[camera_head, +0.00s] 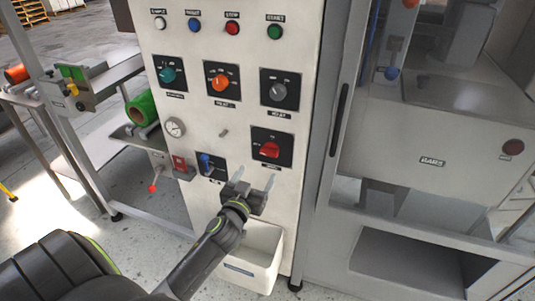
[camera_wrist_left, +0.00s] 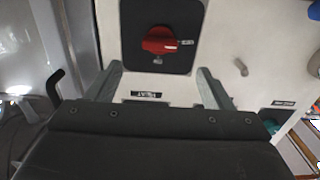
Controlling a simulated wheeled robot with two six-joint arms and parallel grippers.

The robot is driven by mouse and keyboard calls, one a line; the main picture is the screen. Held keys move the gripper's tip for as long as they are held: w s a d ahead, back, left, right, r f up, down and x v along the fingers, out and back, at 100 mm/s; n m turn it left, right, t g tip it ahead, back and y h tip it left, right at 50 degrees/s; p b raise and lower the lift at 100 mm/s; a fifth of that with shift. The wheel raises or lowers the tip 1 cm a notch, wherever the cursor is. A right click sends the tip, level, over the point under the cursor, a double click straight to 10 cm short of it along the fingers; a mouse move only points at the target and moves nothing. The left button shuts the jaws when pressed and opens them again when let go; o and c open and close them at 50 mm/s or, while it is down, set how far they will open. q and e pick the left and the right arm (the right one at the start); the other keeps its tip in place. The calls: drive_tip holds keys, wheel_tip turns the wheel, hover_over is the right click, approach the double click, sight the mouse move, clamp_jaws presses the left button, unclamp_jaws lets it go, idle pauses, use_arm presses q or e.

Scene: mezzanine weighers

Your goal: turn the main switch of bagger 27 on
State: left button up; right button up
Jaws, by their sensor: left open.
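A red rotary switch (camera_head: 269,150) sits on a black square plate low on the white control panel. Its handle lies about horizontal, and its markings are too small to read. It also shows in the left wrist view (camera_wrist_left: 160,41), at the top, just beyond the fingertips. My left gripper (camera_head: 255,180) is open and empty, below the red switch in the head view and apart from it. In the wrist view the fingers (camera_wrist_left: 159,72) stand spread on either side of the line to the switch. My right gripper is in neither view.
Teal (camera_head: 168,75), orange (camera_head: 220,83) and grey (camera_head: 279,92) rotary switches sit higher, under a row of buttons. A blue lever switch (camera_head: 206,163) and a small peg (camera_head: 223,133) are left of the red switch. A white bin (camera_head: 250,262) stands below.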

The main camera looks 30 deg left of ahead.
sight(268, 155)
use_arm(q)
drive_tip(key=p+x, duration=0.1)
drive_tip(key=x, duration=0.7)
drive_tip(key=shift+w, duration=0.25)
drive_tip(key=shift+w+a, duration=0.15)
drive_tip(key=shift+w, duration=0.5)
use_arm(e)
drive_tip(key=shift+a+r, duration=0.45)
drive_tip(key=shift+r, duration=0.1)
use_arm(q)
drive_tip(key=c, duration=1)
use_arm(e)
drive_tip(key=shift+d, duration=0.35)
